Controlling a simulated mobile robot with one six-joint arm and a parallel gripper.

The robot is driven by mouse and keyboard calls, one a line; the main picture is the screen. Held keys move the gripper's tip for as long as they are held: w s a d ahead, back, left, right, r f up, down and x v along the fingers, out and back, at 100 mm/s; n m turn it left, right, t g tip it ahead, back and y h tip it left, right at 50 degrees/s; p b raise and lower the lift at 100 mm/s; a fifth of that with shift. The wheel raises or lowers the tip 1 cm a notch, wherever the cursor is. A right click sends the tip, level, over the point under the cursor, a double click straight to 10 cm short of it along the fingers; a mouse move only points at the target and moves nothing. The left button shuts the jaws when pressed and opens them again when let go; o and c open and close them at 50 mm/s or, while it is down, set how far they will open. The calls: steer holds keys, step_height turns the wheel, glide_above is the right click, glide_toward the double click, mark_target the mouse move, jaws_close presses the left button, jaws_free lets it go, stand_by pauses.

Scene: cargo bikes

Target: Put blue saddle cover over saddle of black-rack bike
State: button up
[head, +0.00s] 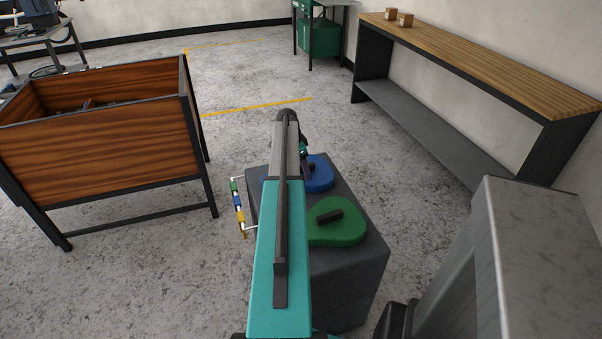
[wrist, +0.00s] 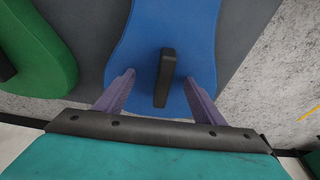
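The blue saddle cover (head: 320,174) lies flat on a dark grey block (head: 345,285), partly hidden behind my arm in the head view. In the wrist view the blue cover (wrist: 165,28) fills the upper middle, with a black upright grip tab (wrist: 165,78) on top. My gripper (wrist: 160,77) is open, its two purple fingers on either side of the tab, with gaps between them and it. In the head view my gripper is mostly hidden by my arm. No bike, rack or saddle can be made out.
A green cover (head: 337,230) with a black tab lies beside the blue one. A wooden-sided bin (head: 100,150) stands left, a long wood-topped bench (head: 490,65) right. A small rack with coloured pieces (head: 238,203) is at the block's left. Open floor lies beyond.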

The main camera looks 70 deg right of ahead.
steer(key=shift+f, duration=0.85)
steer(key=shift+c, duration=0.2)
steer(key=shift+r, duration=0.1)
steer(key=shift+d+r, duration=0.1)
steer(key=shift+r, duration=0.2)
steer(key=shift+c, duration=0.5)
steer(key=shift+w+r+p, duration=0.15)
steer(key=shift+r+p, duration=0.25)
steer(key=shift+p, duration=0.1)
jaws_close()
steer(key=shift+r+p, duration=0.9)
steer(key=shift+r, duration=1.3)
